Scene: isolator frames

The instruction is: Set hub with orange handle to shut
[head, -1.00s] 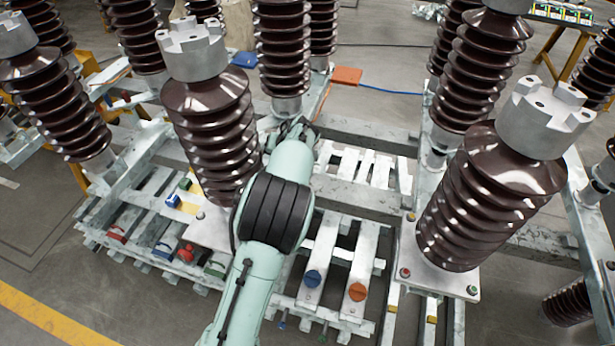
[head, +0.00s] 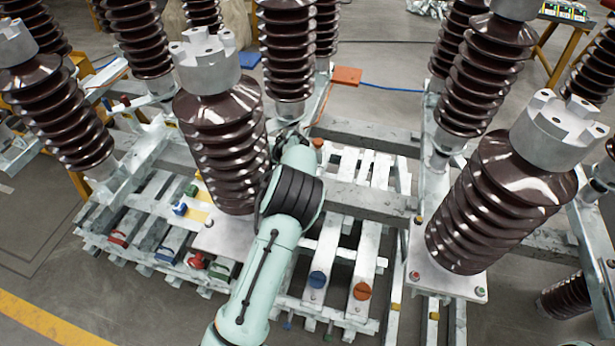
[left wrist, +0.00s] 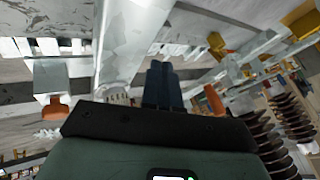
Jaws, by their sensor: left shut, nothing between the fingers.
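An orange round knob with a slot (head: 362,291) sits on the front end of a grey bar, right of a similar blue knob (head: 317,280). A smaller orange piece (head: 318,143) shows farther back, just right of my left wrist. In the left wrist view, one orange handle (left wrist: 55,110) hangs from a pale block at left, and another orange piece (left wrist: 213,100) is right of the fingers. I cannot tell which belongs to the named hub. My left gripper (left wrist: 163,82) has its dark fingers together, empty, apart from both; its tips are hidden in the head view.
Brown ribbed insulators (head: 222,150) and (head: 480,205) stand close on both sides of my arm. Red (head: 196,261), blue and green handles lie on the slatted frame at left. An orange box (head: 346,76) with a blue cable lies behind. Bare floor is front left.

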